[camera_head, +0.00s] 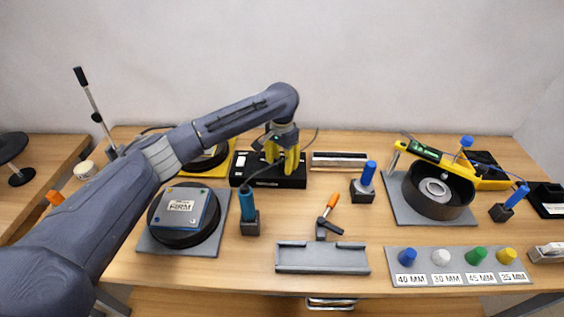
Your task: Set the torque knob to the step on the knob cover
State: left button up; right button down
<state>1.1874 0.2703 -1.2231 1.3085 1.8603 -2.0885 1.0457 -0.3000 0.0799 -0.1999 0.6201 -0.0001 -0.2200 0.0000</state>
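A blue-grey square plate with a white label (181,206) that seems to read "FIRM" lies on a dark round base at the left; it may be the knob cover. A low black box (266,182) with small white markings stands at the back middle. My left gripper (283,168) points down at this box, its yellow fingertips at or just above its top. The fingers hide that part of the box, so I cannot make out a torque knob there or whether they grip anything. My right gripper is not in view.
A blue-handled tool (248,206) stands upright near my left arm. A black ring-shaped bowl (438,207) sits at the right. A strip with several coloured knobs (459,281) lies at the front right.

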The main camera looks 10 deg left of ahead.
pick_arm(q)
grip_shut()
jog(key=shift+m, duration=0.4)
jog(key=m, duration=0.4)
jog(key=shift+m, duration=0.4)
jog(key=m, duration=0.6)
jog(key=shift+m, duration=0.3)
jog(key=shift+o, duration=0.8)
grip_release()
jog(key=shift+r, duration=0.1)
